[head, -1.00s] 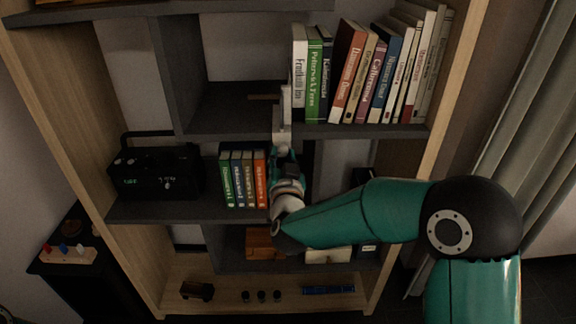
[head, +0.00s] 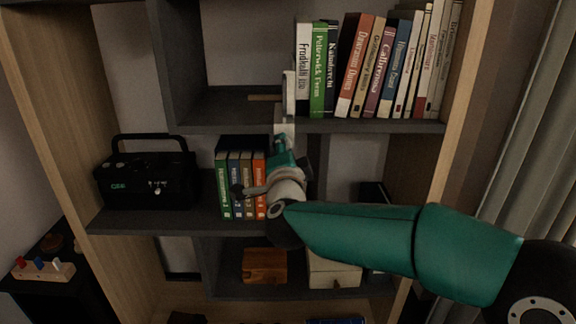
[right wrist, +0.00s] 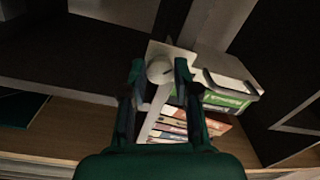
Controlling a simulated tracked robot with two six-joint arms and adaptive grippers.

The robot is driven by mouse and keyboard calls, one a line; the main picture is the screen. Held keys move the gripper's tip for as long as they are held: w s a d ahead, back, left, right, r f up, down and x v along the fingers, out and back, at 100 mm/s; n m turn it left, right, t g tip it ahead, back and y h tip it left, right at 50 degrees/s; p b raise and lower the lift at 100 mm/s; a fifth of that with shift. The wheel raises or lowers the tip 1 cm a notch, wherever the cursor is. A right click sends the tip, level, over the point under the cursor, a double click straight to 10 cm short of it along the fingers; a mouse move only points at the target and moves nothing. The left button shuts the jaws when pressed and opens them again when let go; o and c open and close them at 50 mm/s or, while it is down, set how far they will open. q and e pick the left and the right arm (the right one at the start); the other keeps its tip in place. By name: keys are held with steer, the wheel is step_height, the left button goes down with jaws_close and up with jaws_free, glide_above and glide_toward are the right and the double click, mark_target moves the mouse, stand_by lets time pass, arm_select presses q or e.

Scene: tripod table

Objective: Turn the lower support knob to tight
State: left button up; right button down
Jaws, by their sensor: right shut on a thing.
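A pale grey upright support (head: 289,92) stands beside the left end of the upper row of books in the head view, reaching down to the shelf edge. My right gripper (head: 284,143) is at its lower end. In the right wrist view, a pale round knob (right wrist: 158,70) sits between the two fingers of the right gripper (right wrist: 160,78), which are shut on it. A thin grey bar (right wrist: 153,118) runs below the knob. Which way the knob is set cannot be told. My left gripper is not in view.
Leaning books (head: 385,65) fill the right of the upper shelf. Several upright books (head: 236,185) stand just left of my right gripper on the shelf below. A wooden box (head: 264,266) and pale box (head: 333,272) are lower.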

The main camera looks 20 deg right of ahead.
steer(key=m+b, duration=0.2)
steer(key=m, duration=0.1)
steer(key=m+b, duration=0.2)
steer(key=m, duration=0.1)
steer(key=m+b, duration=0.3)
steer(key=shift+f+m+h, duration=0.3)
steer(key=shift+m, duration=0.1)
steer(key=c, duration=0.8)
jaws_free()
steer(key=shift+r, duration=0.1)
steer(key=shift+c, duration=0.2)
steer(key=shift+r, duration=0.1)
